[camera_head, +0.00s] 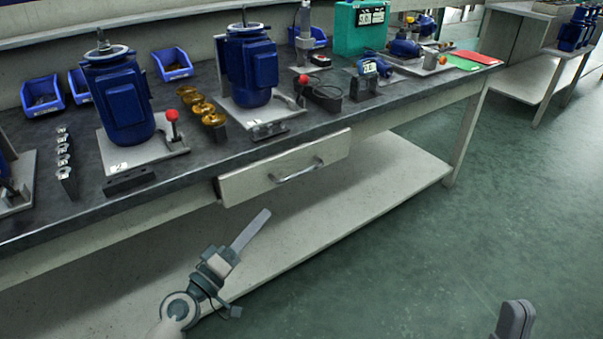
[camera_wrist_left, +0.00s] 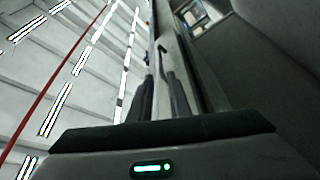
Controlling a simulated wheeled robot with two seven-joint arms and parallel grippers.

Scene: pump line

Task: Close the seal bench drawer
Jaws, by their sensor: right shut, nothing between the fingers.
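The seal bench drawer (camera_head: 250,183) is a pale front with a grey bar handle (camera_head: 297,171), under the dark worktop of the bench. Its front stands out a little from the bench apron, so it looks slightly open. My left gripper (camera_head: 262,217) is below and in front of the drawer, apart from it, its fingers pointing up toward the drawer front. In the left wrist view its two dark fingers (camera_wrist_left: 160,92) stand apart with a narrow gap and nothing seen between them. My right gripper (camera_head: 515,318) shows only its tip at the bottom right; it is shut and empty, far from the drawer.
Blue pump motors (camera_head: 120,105), blue bins (camera_head: 172,64) and a green case (camera_head: 362,27) stand on the worktop (camera_head: 220,155). A pale lower shelf (camera_head: 375,185) runs beneath the drawer. The green floor (camera_head: 430,250) in front is clear.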

